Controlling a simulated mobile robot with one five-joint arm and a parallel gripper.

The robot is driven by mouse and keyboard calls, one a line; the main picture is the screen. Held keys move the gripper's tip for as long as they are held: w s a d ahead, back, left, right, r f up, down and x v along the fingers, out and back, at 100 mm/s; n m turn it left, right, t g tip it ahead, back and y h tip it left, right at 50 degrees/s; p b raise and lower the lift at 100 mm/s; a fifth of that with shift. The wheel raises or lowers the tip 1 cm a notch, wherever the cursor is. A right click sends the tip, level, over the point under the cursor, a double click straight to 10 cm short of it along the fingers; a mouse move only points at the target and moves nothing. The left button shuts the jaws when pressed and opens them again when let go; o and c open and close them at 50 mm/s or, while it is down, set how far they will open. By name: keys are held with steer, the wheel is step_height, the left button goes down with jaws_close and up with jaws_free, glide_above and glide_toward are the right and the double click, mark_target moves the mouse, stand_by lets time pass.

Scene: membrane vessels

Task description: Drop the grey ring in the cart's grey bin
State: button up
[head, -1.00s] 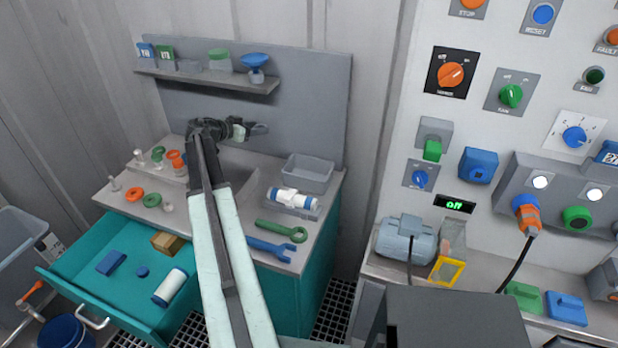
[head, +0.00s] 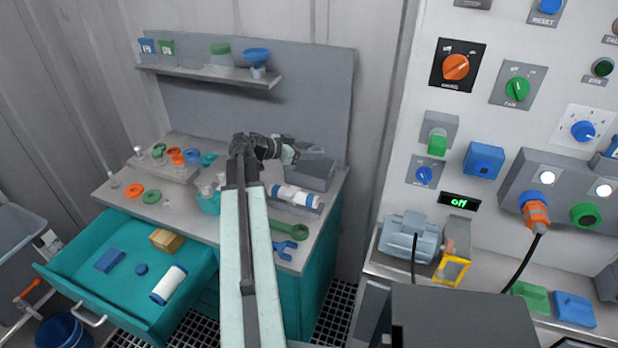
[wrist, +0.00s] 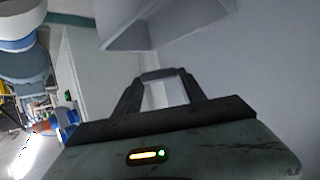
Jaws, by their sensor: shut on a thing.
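My gripper (head: 318,152) is stretched out over the bench, in front of the grey back panel. In the wrist view its two fingers (wrist: 164,82) are shut on a small grey piece (wrist: 162,75), which looks like the grey ring seen edge-on. In the head view the ring is too small to make out. A grey open bin (head: 312,180) stands on the bench top just below the gripper, partly hidden by it. Another grey bin (head: 18,236) stands at the far left edge, partly cut off. I cannot tell for sure which is the cart's.
A shelf (head: 215,75) with small containers hangs behind the bench. Orange, green and blue rings and pegs stand on the bench's left. A white-and-blue cylinder (head: 295,196) and wrenches lie near the bin. A teal drawer (head: 115,235) is open at front left. A control panel stands right.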

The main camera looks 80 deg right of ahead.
step_height(320, 180, down, 5)
steer(key=b, duration=0.4)
steer(key=shift+r, duration=0.15)
steer(key=o, duration=1.4)
steer(key=shift+p+v, duration=1.6)
steer(key=shift+v, duration=2.3)
steer(key=shift+r, duration=0.1)
